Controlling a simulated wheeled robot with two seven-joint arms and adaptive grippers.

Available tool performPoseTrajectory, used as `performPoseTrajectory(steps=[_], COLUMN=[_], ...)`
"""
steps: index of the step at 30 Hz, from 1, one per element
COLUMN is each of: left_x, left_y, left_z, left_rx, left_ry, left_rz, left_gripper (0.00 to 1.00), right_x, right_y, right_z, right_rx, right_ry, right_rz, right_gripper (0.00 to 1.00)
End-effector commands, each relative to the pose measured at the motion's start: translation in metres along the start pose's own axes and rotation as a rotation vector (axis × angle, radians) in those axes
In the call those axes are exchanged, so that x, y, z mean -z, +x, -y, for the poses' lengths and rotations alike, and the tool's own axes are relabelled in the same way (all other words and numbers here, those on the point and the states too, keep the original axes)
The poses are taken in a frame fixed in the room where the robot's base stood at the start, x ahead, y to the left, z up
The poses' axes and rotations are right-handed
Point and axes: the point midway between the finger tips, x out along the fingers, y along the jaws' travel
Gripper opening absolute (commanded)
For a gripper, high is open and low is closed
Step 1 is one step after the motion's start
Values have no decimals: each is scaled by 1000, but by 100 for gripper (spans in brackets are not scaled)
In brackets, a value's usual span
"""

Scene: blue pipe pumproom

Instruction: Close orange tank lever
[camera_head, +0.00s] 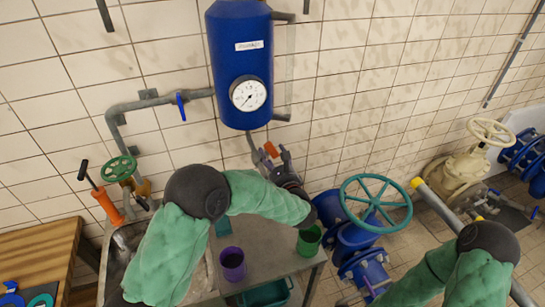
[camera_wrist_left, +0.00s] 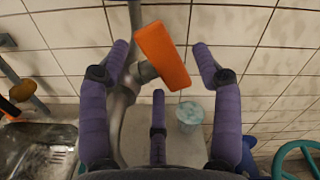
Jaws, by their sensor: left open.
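The orange tank lever (camera_head: 270,149) is on the grey pipe below the blue tank (camera_head: 238,65). In the left wrist view the lever (camera_wrist_left: 162,55) is a flat orange handle, tilted and crossing in front of the grey pipe. My left gripper (camera_head: 273,158) is at the lever in the head view. In the wrist view its purple fingers (camera_wrist_left: 160,58) are spread open on both sides of the lever, with a third finger below. A gap shows on each side; I cannot tell the depth between fingers and lever.
Below my left arm is a grey table with a purple cup (camera_head: 232,263) and a green cup (camera_head: 309,240). A blue valve with a teal handwheel (camera_head: 376,203) stands to the right. A pressure gauge (camera_head: 248,93) is on the tank. A small blue lever (camera_head: 181,105) is on the left pipe.

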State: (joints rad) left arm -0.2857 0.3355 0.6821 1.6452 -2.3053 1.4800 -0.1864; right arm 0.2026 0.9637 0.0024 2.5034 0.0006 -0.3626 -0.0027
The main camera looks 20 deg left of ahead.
Motion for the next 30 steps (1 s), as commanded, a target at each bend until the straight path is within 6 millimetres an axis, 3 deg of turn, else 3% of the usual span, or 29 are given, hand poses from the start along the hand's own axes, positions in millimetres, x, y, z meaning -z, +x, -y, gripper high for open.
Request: performPoseTrajectory(steps=[8, 21, 30], left_x=[1, 0, 0], left_y=[-12, -93, -119], left_z=[1, 1, 0], left_rx=[3, 3, 0], left_ry=[1, 1, 1], left_rz=[-1, -1, 0], left_gripper=[65, 65, 65], right_x=[0, 0, 0], right_y=[0, 0, 0], right_z=[0, 0, 0], right_rx=[0, 0, 0], right_ry=[0, 0, 0], right_rz=[0, 0, 0], right_gripper=[40, 40, 40])
